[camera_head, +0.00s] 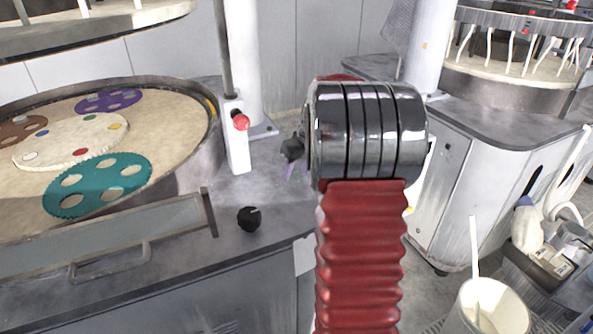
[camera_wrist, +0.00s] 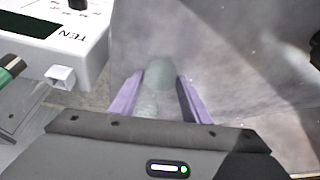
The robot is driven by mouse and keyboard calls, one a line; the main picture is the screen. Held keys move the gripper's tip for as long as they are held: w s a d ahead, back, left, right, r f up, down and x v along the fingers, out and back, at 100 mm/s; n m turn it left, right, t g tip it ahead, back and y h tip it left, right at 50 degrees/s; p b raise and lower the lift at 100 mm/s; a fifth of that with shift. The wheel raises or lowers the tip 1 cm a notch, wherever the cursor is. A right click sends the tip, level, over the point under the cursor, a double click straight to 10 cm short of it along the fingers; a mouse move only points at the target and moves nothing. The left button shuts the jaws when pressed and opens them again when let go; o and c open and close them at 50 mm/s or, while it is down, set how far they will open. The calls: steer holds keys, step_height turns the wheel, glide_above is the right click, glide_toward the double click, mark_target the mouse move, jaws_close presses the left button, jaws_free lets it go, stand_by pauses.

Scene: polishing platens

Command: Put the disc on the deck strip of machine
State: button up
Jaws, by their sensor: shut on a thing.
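My gripper (camera_wrist: 161,77) has two purple fingers in the wrist view. It is shut on a pale grey-green, rounded thing, which I take to be the disc (camera_wrist: 159,71); its outline is blurred against the grey surface beyond. In the head view my arm hides most of the gripper, and only a bit of purple shows left of the arm. The disc cannot be made out there. The machine's grey deck strip (camera_head: 238,188) runs beside the round platen (camera_head: 40,108). The gripper appears over or near this deck; I cannot tell its height.
A black knob (camera_head: 249,219) and a white post with a red button (camera_head: 240,121) stand on the deck. Teal, white, purple and brown carriers lie on the platen. A white box with a dark display (camera_wrist: 55,38) is at upper left in the wrist view. A white bucket (camera_head: 490,308) stands at right.

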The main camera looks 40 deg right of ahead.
steer(key=o, duration=1.1)
steer(key=v, duration=1.2)
steer(key=shift+m, duration=0.3)
